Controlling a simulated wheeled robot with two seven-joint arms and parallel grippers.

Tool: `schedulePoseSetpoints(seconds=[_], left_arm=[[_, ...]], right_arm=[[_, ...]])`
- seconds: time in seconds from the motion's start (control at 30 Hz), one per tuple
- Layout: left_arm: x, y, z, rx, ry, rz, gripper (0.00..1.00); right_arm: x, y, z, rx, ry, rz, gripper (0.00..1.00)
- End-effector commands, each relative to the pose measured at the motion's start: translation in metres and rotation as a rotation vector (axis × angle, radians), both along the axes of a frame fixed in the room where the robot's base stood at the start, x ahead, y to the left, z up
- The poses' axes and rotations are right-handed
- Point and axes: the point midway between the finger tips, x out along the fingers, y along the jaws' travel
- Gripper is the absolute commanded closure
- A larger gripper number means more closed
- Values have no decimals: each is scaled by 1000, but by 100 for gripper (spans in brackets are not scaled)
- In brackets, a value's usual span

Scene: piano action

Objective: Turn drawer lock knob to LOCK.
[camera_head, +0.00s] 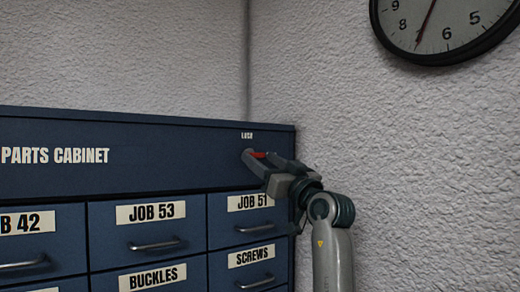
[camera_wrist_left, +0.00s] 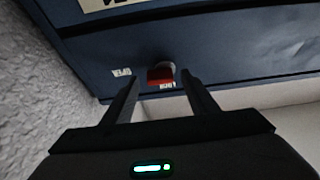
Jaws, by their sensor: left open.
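The drawer lock knob (camera_head: 259,154) is a small red piece on the upper right of the blue parts cabinet's front, below a small white label that appears to read LOCK (camera_head: 247,135). In the left wrist view the red knob (camera_wrist_left: 161,77) has a pale round part behind it. My left gripper (camera_head: 262,160) is at the knob with its jaws open. In the wrist view its two fingertips (camera_wrist_left: 160,80) stand on either side of the knob, with visible gaps. Contact cannot be told. My right gripper is not in view.
The blue cabinet (camera_head: 180,172) has labelled drawers with metal handles below the knob, including JOB 53 (camera_head: 151,212) and SCREWS (camera_head: 250,257). A textured wall (camera_head: 400,130) stands close at the right, with a clock (camera_head: 445,25) high on it.

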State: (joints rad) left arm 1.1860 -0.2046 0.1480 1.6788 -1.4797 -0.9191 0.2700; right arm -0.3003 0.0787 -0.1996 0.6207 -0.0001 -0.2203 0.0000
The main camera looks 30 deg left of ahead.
Motion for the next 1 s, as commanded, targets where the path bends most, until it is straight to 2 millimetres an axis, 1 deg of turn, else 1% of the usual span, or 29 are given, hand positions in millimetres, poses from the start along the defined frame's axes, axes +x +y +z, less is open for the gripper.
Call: schedulePoseSetpoints(seconds=[0.03,0.2,0.5,0.53,0.57,0.6,0.67,0.7,1.0], left_arm=[[2,5,4,0,2,2,47],[5,12,6,0,1,0,47],[6,13,5,0,0,0,47],[6,13,5,0,0,0,49],[6,13,5,0,0,0,56],[6,13,5,0,0,0,66],[6,13,5,0,0,-1,80],[6,13,5,0,0,-1,83],[6,12,5,-3,-13,-2,83]], right_arm=[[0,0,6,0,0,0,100],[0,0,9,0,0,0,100],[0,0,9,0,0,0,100],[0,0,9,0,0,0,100],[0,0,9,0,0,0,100],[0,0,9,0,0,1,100],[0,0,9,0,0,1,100],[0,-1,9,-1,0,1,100],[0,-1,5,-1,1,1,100]])
